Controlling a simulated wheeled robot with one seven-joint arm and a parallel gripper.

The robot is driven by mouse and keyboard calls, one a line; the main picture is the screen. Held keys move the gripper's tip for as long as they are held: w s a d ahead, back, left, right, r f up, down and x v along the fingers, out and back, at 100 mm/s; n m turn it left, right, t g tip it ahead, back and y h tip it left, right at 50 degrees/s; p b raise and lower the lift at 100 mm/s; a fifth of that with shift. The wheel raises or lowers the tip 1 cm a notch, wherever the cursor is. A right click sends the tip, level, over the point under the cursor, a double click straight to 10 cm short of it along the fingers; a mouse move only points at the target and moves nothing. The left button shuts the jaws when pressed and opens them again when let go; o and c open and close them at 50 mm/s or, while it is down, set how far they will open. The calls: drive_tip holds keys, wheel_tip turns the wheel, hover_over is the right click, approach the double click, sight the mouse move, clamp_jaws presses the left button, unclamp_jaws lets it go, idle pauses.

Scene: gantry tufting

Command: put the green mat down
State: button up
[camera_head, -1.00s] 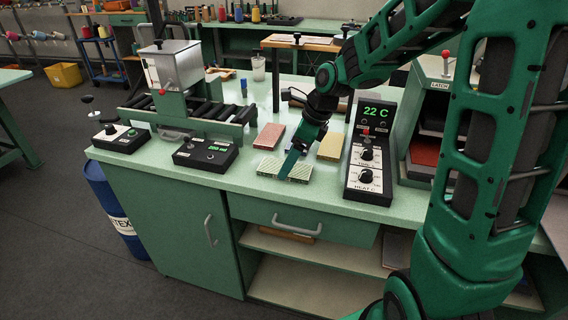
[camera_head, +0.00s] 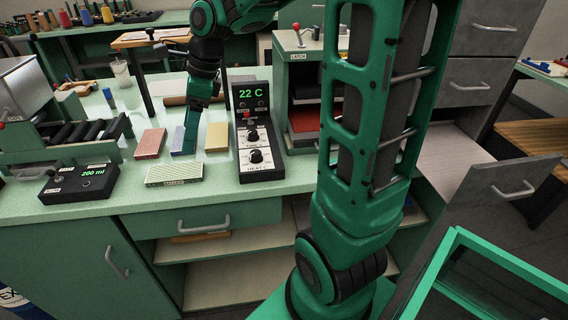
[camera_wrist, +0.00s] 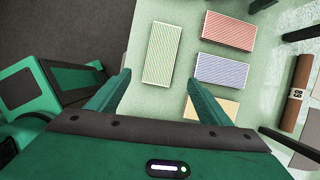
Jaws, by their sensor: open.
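The green mat (camera_head: 174,174) is a pale green striped rectangle lying flat on the green bench near its front edge. It also shows whole in the wrist view (camera_wrist: 162,53), with nothing holding it. My gripper (camera_head: 188,148) is above the bench behind and right of the green mat, in front of the blue mat in the head view. In the wrist view my gripper (camera_wrist: 158,82) has its two fingers spread wide with nothing between the tips.
A red mat (camera_head: 150,143), a blue mat (camera_head: 178,140) and a yellow mat (camera_head: 216,137) lie behind the green mat. A heat control box (camera_head: 256,160) stands right, a dosing box (camera_head: 80,184) left. A brown roll (camera_wrist: 297,93) lies beyond the mats.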

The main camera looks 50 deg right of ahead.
drive_tip(key=s+d+n+h, duration=0.1)
drive_tip(key=s+d+n, duration=0.2)
drive_tip(key=s, duration=0.1)
drive_tip(key=s+d+f+n, duration=0.1)
drive_tip(key=s+d+n, duration=0.2)
drive_tip(key=s, duration=0.1)
drive_tip(key=s+d+f+n+g+h, duration=0.1)
drive_tip(key=s+d+n, duration=0.1)
drive_tip(key=s+n, duration=0.1)
drive_tip(key=shift+s+d+f+h, duration=0.1)
drive_tip(key=shift+s+d+h, duration=0.25)
drive_tip(key=shift+s, duration=0.55)
drive_tip(key=s+d+f+n+g, duration=0.1)
drive_tip(key=s+n, duration=0.3)
drive_tip(key=s, duration=0.3)
drive_tip(key=s+d+f+n, duration=0.2)
drive_tip(key=s+n, duration=0.3)
drive_tip(key=s, duration=0.2)
drive_tip(key=shift+s+d+g, duration=0.2)
drive_tip(key=shift+d+g, duration=0.1)
drive_tip(key=shift+g, duration=0.1)
drive_tip(key=shift+f+h, duration=0.1)
drive_tip(key=shift+h, duration=0.15)
